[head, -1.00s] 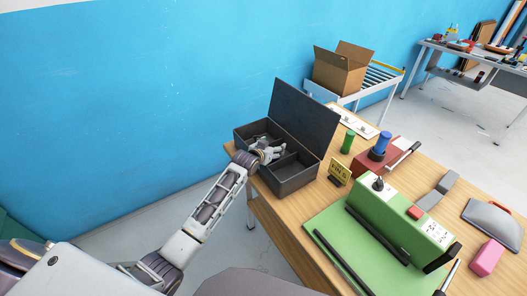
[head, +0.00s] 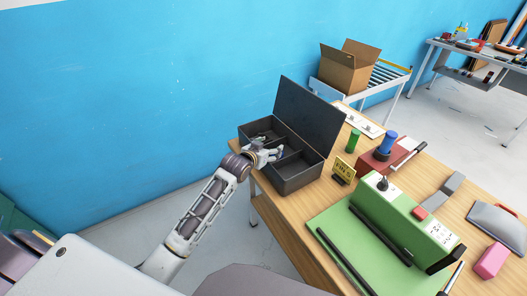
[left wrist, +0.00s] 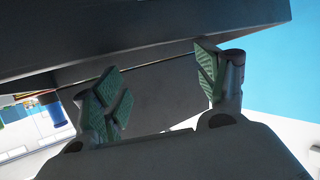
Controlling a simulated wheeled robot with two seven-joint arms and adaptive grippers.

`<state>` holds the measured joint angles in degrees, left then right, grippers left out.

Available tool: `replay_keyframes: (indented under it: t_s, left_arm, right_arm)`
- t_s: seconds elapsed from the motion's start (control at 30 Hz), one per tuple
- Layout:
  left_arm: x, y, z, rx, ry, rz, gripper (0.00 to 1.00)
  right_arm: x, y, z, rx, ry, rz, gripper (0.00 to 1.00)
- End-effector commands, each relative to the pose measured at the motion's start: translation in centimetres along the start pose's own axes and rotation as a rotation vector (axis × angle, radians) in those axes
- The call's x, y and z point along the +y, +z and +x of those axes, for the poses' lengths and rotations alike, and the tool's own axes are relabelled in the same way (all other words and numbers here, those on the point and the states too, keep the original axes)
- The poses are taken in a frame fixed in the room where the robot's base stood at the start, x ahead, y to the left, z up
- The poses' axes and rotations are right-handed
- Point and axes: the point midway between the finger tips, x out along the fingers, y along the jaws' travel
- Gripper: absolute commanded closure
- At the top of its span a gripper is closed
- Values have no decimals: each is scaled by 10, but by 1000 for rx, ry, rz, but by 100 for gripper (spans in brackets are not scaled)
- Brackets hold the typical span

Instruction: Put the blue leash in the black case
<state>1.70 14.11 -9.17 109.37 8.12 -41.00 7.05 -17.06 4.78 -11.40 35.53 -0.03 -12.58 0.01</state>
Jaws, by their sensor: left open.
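The black case (head: 297,182) stands on the near left corner of the wooden table with its lid (head: 308,112) up. Dividers split its inside into compartments. My left gripper (head: 277,154) is open at the case's near left side, over the rim. In the left wrist view, its spread fingers (left wrist: 160,80) have nothing visible between them, and a dark surface fills the space beyond. A small blue spot shows by the fingertips in the head view, and I cannot tell whether it is the blue leash. My right gripper is not in view.
A green cylinder (head: 354,140), a yellow sign (head: 343,168) and a red block (head: 377,163) with a blue cylinder (head: 387,143) stand right of the case. A green machine (head: 405,222) lies nearer. A cardboard box (head: 345,73) stands behind. A blue wall (head: 130,90) is at left.

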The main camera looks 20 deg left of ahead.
Motion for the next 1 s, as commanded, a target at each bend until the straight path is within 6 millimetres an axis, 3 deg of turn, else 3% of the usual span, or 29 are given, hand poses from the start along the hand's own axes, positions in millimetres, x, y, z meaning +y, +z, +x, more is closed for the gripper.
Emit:
replay_keyframes:
  t_s: [0.4,1.0]
  left_arm:
    - [0,0,-35,-1,0,0,27]
    - [0,0,-40,0,0,0,27]
  right_arm:
    - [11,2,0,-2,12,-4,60]
    - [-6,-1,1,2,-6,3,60]
